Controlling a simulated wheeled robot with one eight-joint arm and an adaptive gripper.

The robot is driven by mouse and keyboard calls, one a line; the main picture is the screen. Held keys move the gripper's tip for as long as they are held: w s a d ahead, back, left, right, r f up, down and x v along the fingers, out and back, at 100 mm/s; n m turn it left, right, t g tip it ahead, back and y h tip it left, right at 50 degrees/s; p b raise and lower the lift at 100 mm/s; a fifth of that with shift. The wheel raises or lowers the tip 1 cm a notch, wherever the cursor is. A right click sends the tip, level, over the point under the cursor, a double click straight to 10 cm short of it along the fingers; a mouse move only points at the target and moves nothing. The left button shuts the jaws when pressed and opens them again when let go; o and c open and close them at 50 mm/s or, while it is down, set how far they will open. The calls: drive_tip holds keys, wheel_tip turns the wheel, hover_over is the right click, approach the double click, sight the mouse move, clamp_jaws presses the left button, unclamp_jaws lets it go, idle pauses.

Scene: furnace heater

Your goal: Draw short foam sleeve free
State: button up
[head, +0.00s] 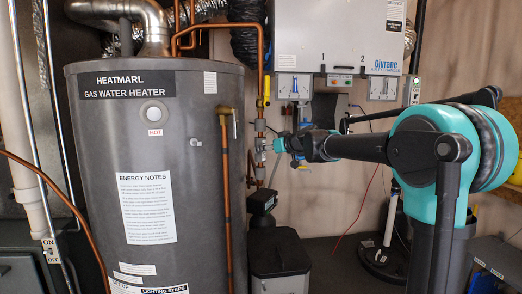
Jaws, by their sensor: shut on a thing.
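My gripper (279,145) is at the end of the dark arm reaching in from the right. It is shut at the vertical copper pipe just right of the water heater. A short light-grey piece (261,150) sits around that pipe at the fingertips and looks like the short foam sleeve. It is too small here to make out its ends or how the fingers lie on it. The copper pipe (261,102) shows above it and continues below it.
The large grey water heater (95,190) stands close on the left. A thin red wire (364,205) hangs below the arm.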

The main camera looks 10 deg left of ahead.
drive_tip(key=shift+c, duration=1)
drive_tip(key=o, duration=0.5)
drive_tip(key=c, duration=0.5)
drive_tip(key=shift+c, duration=0.4)
drive_tip(key=shift+s+d, duration=0.15)
drive_tip(key=shift+d, duration=0.05)
drive_tip(key=shift+s+d, duration=0.9)
drive_tip(key=shift+s+d, duration=0.1)
drive_tip(key=shift+d, duration=0.05)
drive_tip(key=shift+s+d, duration=0.25)
drive_tip(key=shift+s, duration=0.05)
